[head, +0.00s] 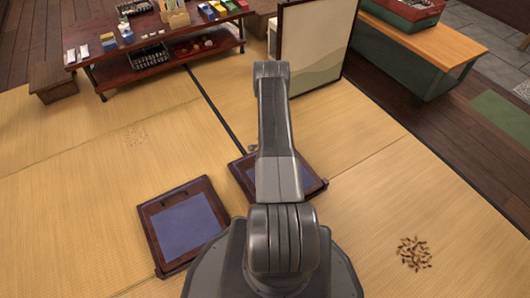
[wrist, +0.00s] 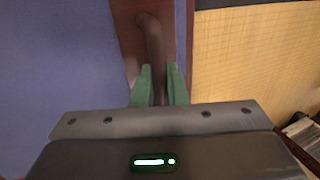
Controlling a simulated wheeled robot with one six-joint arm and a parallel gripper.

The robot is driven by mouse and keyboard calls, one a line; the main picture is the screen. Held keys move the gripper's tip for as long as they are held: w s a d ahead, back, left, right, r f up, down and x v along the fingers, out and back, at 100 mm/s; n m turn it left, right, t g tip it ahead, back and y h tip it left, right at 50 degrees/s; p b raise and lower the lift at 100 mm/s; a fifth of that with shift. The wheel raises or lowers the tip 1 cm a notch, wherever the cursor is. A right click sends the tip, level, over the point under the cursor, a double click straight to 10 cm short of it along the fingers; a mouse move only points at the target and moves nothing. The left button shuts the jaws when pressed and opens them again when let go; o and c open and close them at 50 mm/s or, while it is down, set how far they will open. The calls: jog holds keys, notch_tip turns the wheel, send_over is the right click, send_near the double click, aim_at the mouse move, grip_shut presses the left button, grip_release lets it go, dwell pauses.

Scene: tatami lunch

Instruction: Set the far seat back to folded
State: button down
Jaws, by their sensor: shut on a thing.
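Two low seats with dark wooden frames and blue pads lie on the tatami in the head view. The far seat (head: 240,173) is partly hidden behind my arm and looks low and flat. The nearer seat (head: 187,222) lies to its left, also flat. In the wrist view my gripper (wrist: 160,90) has its green fingers closed around a dark, curved handle (wrist: 150,35) on a reddish-brown wooden rail. A blue pad (wrist: 60,60) fills the left of that view. My gripper is hidden in the head view, and the back's exact angle cannot be told.
A folding screen (head: 308,45) stands beyond the far seat. A low wooden table (head: 160,45) with goods is at the back left, a green bench (head: 415,60) at the back right. Scattered brown bits (head: 415,252) lie at right.

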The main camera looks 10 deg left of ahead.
jog(key=shift+f, duration=0.2)
jog(key=c, duration=1.5)
grip_release()
jog(key=shift+f, duration=0.1)
jog(key=shift+c, duration=0.2)
jog(key=p+v, duration=0.5)
jog(key=v, duration=0.9)
jog(key=shift+w+a, duration=0.15)
jog(key=shift+a, duration=0.05)
jog(key=b+x, duration=0.5)
jog(key=x, duration=0.8)
jog(key=shift+f, duration=0.35)
jog(key=shift+r, duration=0.1)
